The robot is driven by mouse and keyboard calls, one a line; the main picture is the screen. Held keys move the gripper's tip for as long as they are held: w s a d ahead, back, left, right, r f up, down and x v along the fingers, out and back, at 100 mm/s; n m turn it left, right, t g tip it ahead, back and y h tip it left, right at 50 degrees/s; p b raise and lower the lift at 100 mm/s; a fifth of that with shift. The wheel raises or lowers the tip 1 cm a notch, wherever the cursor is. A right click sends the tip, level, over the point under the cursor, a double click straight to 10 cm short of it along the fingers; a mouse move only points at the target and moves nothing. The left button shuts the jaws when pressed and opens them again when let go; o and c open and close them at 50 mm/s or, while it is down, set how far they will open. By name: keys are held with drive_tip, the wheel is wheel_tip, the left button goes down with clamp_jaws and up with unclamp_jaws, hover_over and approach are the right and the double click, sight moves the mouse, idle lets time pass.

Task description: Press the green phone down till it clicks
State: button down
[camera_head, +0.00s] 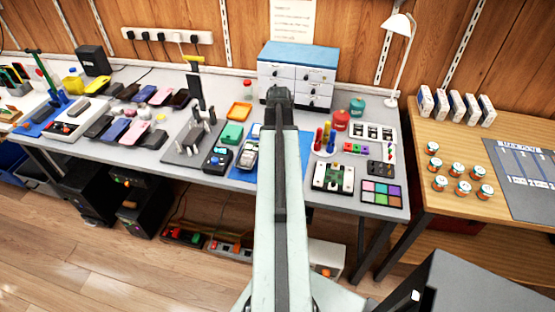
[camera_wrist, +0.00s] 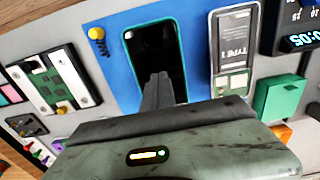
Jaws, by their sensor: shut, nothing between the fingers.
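The green phone (camera_wrist: 155,50) lies on a blue mat (camera_wrist: 197,65) in the wrist view, its dark screen facing me and a thin teal-green rim around it. My gripper (camera_wrist: 157,80) is shut and empty. Its fingertips overlap the screen's lower middle in the picture, with the lower part of the phone hidden behind the gripper. I cannot tell whether the tips touch the glass. In the head view my arm covers the phone and the fingertips.
A grey device (camera_wrist: 232,52) lies beside the phone on the mat. A yellow knob (camera_wrist: 97,33) and a circuit board fixture (camera_wrist: 52,80) are left. A drawer cabinet (camera_head: 277,72) stands at the back.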

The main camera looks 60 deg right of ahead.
wheel_tip(320, 180, up, 7)
drive_tip(key=p, duration=0.7)
idle(0.4)
